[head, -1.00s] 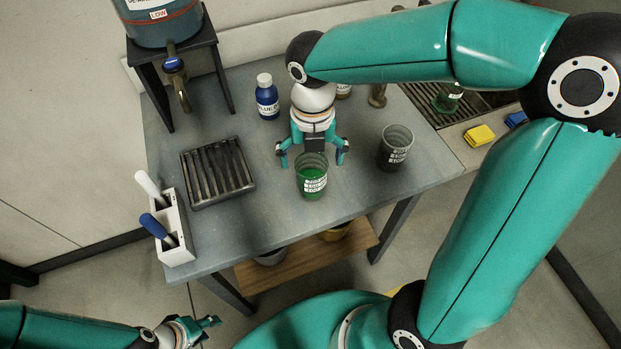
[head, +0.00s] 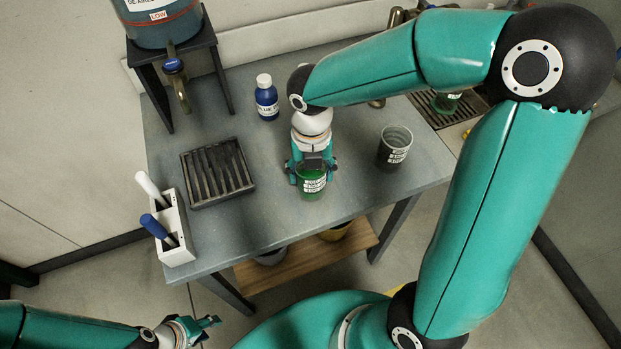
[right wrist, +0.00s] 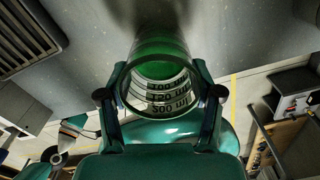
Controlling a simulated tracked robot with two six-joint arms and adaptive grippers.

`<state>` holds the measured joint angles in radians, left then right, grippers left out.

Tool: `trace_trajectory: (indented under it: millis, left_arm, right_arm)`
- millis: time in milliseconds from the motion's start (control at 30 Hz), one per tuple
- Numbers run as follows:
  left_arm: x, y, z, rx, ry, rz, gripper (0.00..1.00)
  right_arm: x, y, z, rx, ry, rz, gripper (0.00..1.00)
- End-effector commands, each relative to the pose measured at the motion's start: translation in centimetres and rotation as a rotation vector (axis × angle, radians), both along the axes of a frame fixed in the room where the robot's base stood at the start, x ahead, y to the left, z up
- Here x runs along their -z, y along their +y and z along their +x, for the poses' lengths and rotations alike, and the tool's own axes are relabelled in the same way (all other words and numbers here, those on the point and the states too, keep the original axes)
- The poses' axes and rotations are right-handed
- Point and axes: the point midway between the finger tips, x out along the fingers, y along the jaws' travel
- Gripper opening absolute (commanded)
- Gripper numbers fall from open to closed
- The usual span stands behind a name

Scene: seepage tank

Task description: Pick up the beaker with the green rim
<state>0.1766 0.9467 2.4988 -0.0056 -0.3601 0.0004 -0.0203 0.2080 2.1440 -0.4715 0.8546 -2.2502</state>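The beaker with green in it (head: 312,188) stands upright on the grey table, with white volume marks on its side. In the right wrist view its round mouth and green inside (right wrist: 160,70) show between the fingers. My left gripper (head: 207,333) is open and empty at the bottom left, away from the table.
A second, dark grey beaker (head: 394,150) stands to the right. A blue bottle (head: 267,98) stands behind, left of my right gripper. A slotted black rack (head: 218,173), a white holder with two handled tools (head: 176,232) and a tank stand (head: 172,62) are at the left.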

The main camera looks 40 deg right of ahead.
Motion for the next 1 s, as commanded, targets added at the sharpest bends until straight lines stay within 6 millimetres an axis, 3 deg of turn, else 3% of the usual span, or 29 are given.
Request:
trace_trajectory:
  millis: [33,133,667,1000]
  left_arm:
    - [0.0,0.0,0.0,0.000,0.000,0.000,0.40]
    - [0.0,0.0,0.0,0.000,0.000,0.000,0.40]
    - [0.0,0.0,0.0,0.000,0.000,0.000,0.40]
    - [-0.2,0.0,0.0,0.000,0.000,0.000,0.40]
  right_arm:
    - [0.0,0.0,0.0,0.000,0.000,0.000,0.41]
    - [0.0,0.0,0.0,0.000,0.000,0.000,0.25]
    - [-0.5,0.0,0.0,0.001,-0.002,0.000,0.24]
    - [-2.6,0.0,0.1,0.000,-0.004,0.000,0.24]
